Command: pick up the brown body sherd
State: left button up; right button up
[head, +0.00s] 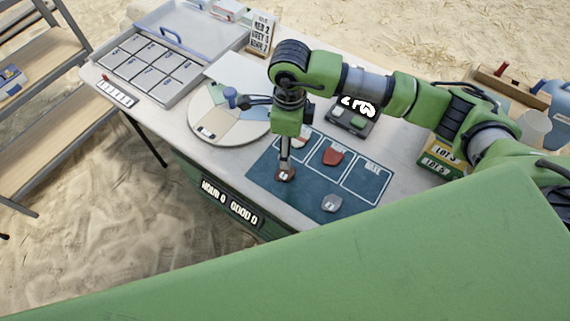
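A small brown sherd (284,175) with a pale mark is at the left part of the dark blue mat (262,168). My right gripper (285,163) points straight down with its fingertips right at this sherd. The fingers are seen edge-on, so I cannot tell whether they are open or shut, or whether the sherd is held or lifted. A red-brown sherd (333,157) lies in the middle outlined box of the mat. A grey sherd (330,203) with a pale mark lies near the mat's front edge. My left gripper is not in view.
A round board (204,127) with coloured sectors stands left of the mat. A compartment tray (181,92) is at the far left. A dark scale (349,119) stands behind the mat, and LOT boxes (436,162) are at the right. Shelves (40,117) stand left of the table.

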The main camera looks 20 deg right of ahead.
aim_at(285, 172)
notch_tip(285, 172, down, 6)
jog(key=shift+f+p, duration=0.1)
jog(key=shift+p, duration=0.4)
jog(key=shift+a+f+p, duration=0.2)
jog(key=shift+f+p, duration=0.35)
jog(key=shift+f, duration=0.3)
notch_tip(285, 172, down, 3)
jog(key=shift+w+a+f+p, duration=0.1)
jog(key=shift+a+f+p, duration=0.1)
jog(key=shift+p, duration=0.3)
jog(key=shift+f, duration=0.3)
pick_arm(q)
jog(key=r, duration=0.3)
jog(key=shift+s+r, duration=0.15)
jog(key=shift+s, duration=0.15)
pick_arm(e)
jog(key=c, duration=1.1)
